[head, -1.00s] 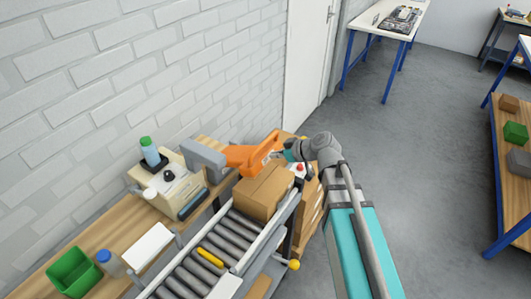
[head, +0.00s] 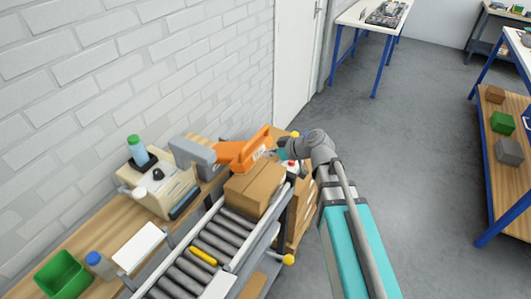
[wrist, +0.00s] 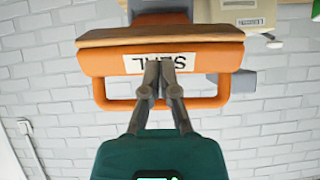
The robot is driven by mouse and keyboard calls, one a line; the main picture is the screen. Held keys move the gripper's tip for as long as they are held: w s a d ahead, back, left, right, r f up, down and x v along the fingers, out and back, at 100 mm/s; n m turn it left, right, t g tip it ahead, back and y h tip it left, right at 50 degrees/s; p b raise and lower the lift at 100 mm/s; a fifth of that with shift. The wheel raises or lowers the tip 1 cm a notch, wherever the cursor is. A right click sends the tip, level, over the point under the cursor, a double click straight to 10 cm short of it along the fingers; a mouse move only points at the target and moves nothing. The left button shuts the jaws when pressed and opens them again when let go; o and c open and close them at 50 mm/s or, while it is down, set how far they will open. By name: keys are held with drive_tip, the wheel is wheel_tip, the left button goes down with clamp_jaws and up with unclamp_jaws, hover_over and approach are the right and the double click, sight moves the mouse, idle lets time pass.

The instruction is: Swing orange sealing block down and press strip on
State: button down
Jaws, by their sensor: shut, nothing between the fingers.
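The orange sealing block (head: 240,153) sits on a grey hinge arm (head: 194,152) and is raised at an angle above the cardboard box (head: 252,188). In the wrist view, the orange block (wrist: 105,64) appears upside down, with a white "SEAL" label (wrist: 137,64), a loop handle and a brown band (wrist: 160,37) along one edge. My gripper (wrist: 160,62) is shut and empty, its fingertips right in front of the label. I cannot tell whether they touch it. In the head view, my gripper (head: 285,155) is small and partly hidden beside the block.
The box stands at the end of a roller conveyor (head: 218,238) with a yellow roller. A cream machine (head: 160,190), a green bin (head: 61,275) and bottles stand on the bench by the brick wall. Stacked cartons (head: 302,205) are beside the conveyor end. Open floor lies to the right.

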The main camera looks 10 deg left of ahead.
idle(0.7)
drive_tip(key=shift+r, duration=0.15)
drive_tip(key=a+r+p+v, duration=0.1)
drive_tip(key=r+p+v, duration=0.1)
drive_tip(key=p+v, duration=0.6)
drive_tip(key=v, duration=0.2)
drive_tip(key=shift+d+r, duration=0.3)
drive_tip(key=shift+d, duration=0.05)
drive_tip(key=shift+w, duration=0.15)
drive_tip(key=w+a+r+g+h+p, duration=0.1)
drive_tip(key=w+a+r+h+p, duration=0.2)
drive_tip(key=a+r+p, duration=0.3)
drive_tip(key=w+a+r+g+h+p, duration=0.2)
drive_tip(key=a+r+h+p, duration=0.3)
drive_tip(key=p, duration=0.9)
drive_tip(key=a, duration=0.3)
drive_tip(key=shift+w+r+h, duration=0.4)
drive_tip(key=shift+f, duration=0.25)
